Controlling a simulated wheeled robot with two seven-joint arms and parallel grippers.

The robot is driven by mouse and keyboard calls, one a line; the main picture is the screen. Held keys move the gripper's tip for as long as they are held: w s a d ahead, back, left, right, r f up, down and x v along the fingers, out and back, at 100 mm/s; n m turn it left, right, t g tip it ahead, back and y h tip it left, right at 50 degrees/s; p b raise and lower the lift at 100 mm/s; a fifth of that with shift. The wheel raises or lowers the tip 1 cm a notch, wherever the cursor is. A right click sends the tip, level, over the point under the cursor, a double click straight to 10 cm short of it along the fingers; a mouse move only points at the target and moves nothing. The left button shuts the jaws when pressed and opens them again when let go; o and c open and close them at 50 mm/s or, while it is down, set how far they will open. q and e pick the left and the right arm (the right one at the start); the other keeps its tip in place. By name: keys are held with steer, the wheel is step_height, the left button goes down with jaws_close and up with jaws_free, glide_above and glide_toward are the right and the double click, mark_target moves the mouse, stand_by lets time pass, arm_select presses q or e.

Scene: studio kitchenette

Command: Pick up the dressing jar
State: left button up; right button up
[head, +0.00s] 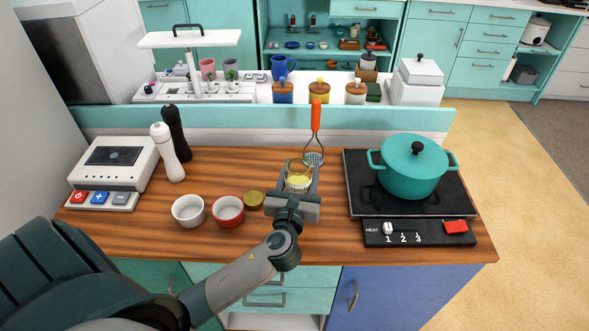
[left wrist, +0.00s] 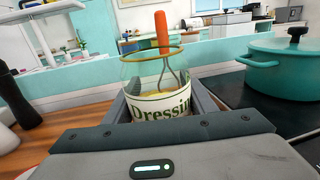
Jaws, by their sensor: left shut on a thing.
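The dressing jar (left wrist: 160,103) is a clear glass jar with a yellowish content, a gold rim and a "Dressing" label. It stands upright between the fingers of my left gripper (head: 301,177), which is shut on it. In the head view the jar (head: 299,182) shows between the fingers over the middle of the counter, its lower part hidden by the gripper. I cannot tell whether its base touches the counter. The jar looks open on top. My right gripper is not in view.
A teal pot (head: 413,168) stands on the black hob (head: 362,185) at right. A masher with an orange handle (head: 316,116) is behind the jar. White (head: 188,211) and red (head: 229,212) bowls and a gold lid (head: 253,199) lie to the left. Two mills (head: 167,153) stand farther left.

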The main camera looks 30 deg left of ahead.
mark_target(309, 173)
arm_select(q)
steer(key=d+r, duration=0.1)
steer(key=s+d+r, duration=0.1)
steer(key=d, duration=0.1)
steer(key=shift+s+d+r, duration=0.3)
steer(key=shift+d+r, duration=0.2)
steer(key=shift+d, duration=0.25)
steer(key=shift+s+d+r, duration=0.25)
steer(key=shift+d+r, duration=0.2)
steer(key=shift+d, duration=0.25)
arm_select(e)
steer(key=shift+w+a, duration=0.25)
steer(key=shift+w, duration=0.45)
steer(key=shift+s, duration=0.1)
